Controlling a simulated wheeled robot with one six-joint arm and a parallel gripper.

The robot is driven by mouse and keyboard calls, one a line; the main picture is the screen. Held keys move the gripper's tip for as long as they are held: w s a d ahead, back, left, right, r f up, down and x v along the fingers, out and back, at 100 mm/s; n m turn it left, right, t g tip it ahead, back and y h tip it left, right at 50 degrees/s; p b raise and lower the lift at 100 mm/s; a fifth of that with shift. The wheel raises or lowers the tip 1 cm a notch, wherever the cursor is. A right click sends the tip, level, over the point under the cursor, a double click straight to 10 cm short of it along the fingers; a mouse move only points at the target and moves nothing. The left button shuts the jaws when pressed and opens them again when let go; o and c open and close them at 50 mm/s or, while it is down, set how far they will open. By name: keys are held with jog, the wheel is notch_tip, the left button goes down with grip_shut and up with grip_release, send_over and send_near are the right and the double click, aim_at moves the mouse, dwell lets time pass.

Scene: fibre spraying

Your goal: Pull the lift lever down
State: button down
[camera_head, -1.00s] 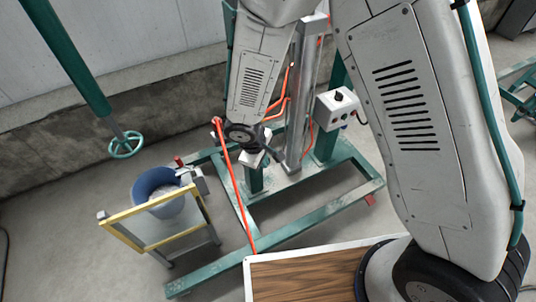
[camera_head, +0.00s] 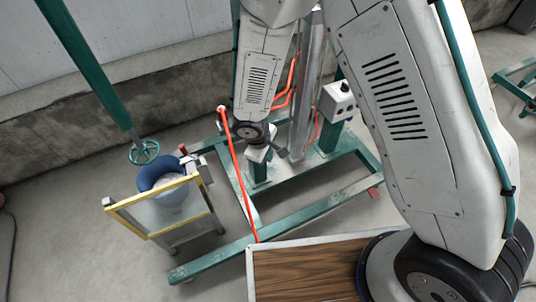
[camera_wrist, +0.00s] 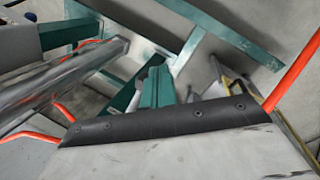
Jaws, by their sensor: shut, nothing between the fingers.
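My gripper (camera_head: 258,155) hangs at the end of my arm, below the dark wrist joint, in the head view. It is in front of the grey lift column (camera_head: 303,100) and over the green base frame (camera_head: 310,212). It is small there and partly covered by the wrist. A short dark bar (camera_head: 281,153) shows just right of it; I cannot tell whether this is the lift lever. No other lever stands out clearly.
A grey control box (camera_head: 337,98) with a black knob is right of the column. An orange hose (camera_head: 236,165) runs down left of my gripper. A blue bucket (camera_head: 158,176) is behind a yellow-edged panel (camera_head: 160,205). A green handwheel (camera_head: 143,152) hangs at left.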

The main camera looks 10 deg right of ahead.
jog(key=shift+r, duration=0.1)
jog(key=s+r, duration=0.9)
jog(key=s, duration=0.1)
jog(key=shift+s+a, duration=0.2)
jog(key=shift+a, duration=0.25)
jog(key=s+d+r+m+y, duration=0.1)
jog(key=s+d+r+m, duration=0.2)
jog(key=d+r, duration=0.4)
jog(key=s+d+r+m, duration=0.4)
jog(key=d+r, duration=0.3)
jog(key=r, duration=0.5)
jog(key=s+d+r+m+y, duration=0.1)
jog(key=s+d+r+m, duration=0.3)
jog(key=d+r, duration=0.4)
jog(key=shift+s+r+y, duration=0.3)
jog(key=shift+s+r, duration=0.25)
jog(key=shift+r, duration=0.3)
